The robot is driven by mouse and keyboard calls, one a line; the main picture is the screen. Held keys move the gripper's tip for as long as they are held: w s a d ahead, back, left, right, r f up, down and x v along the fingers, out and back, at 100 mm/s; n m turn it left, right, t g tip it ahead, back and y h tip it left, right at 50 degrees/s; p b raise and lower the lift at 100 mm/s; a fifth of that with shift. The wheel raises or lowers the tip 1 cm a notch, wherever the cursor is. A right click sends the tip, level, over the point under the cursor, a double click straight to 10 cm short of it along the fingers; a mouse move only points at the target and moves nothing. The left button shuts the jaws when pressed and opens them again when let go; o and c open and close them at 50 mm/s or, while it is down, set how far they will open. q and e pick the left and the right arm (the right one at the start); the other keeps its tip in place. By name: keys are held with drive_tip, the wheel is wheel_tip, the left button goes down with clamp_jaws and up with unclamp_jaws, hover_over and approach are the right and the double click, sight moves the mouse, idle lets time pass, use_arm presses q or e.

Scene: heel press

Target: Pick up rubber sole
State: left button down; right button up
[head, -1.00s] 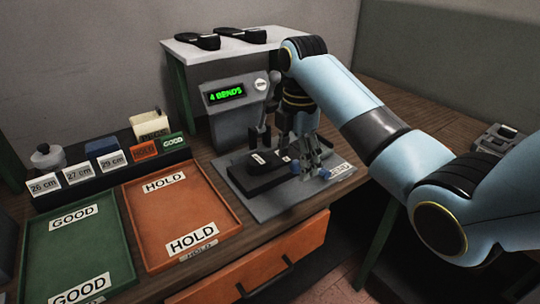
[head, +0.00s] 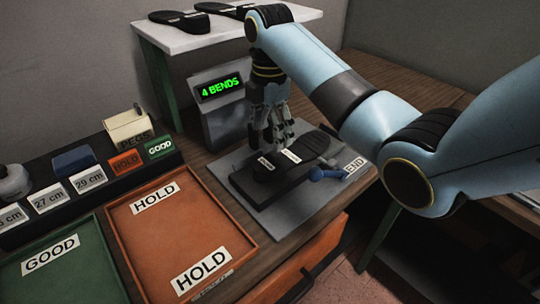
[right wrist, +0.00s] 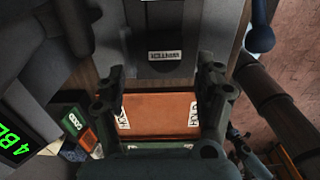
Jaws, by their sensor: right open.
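A black rubber sole (head: 312,144) lies on the dark block of the press, with white labels on and beside it. My right gripper (head: 279,136) is open and empty, pointing down just above and behind the sole. I cannot tell from the head view whether its fingertips touch the sole. In the right wrist view, the open right gripper (right wrist: 162,70) has its two fingers spread apart. A dark labelled surface (right wrist: 170,25) shows beyond them; I cannot tell if it is the sole or the block. My left gripper is not in view.
A press with a "4 BENDS" display (head: 220,87) stands behind, with a blue-handled lever (head: 325,174) at the right of the block. More soles (head: 180,17) lie on the white shelf (head: 190,42). The orange HOLD tray (head: 180,235) and green GOOD tray (head: 85,275) are at left.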

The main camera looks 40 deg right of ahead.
sight(271, 161)
drive_tip(key=f, duration=0.3)
drive_tip(key=shift+s+f, duration=0.35)
drive_tip(key=shift+f, duration=0.35)
wheel_tip(271, 161, down, 4)
drive_tip(key=shift+s+a+f+p, duration=0.15)
drive_tip(key=shift+f+p, duration=0.1)
drive_tip(key=shift+p, duration=0.3)
drive_tip(key=shift+f, duration=0.4)
drive_tip(key=shift+c, duration=0.5)
drive_tip(key=c, duration=0.4)
drive_tip(key=shift+r, duration=0.1)
drive_tip(key=c, duration=0.7)
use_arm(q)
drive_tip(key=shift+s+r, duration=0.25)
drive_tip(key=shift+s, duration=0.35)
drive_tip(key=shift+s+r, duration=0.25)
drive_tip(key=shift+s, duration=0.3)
use_arm(e)
drive_tip(key=shift+c, duration=0.2)
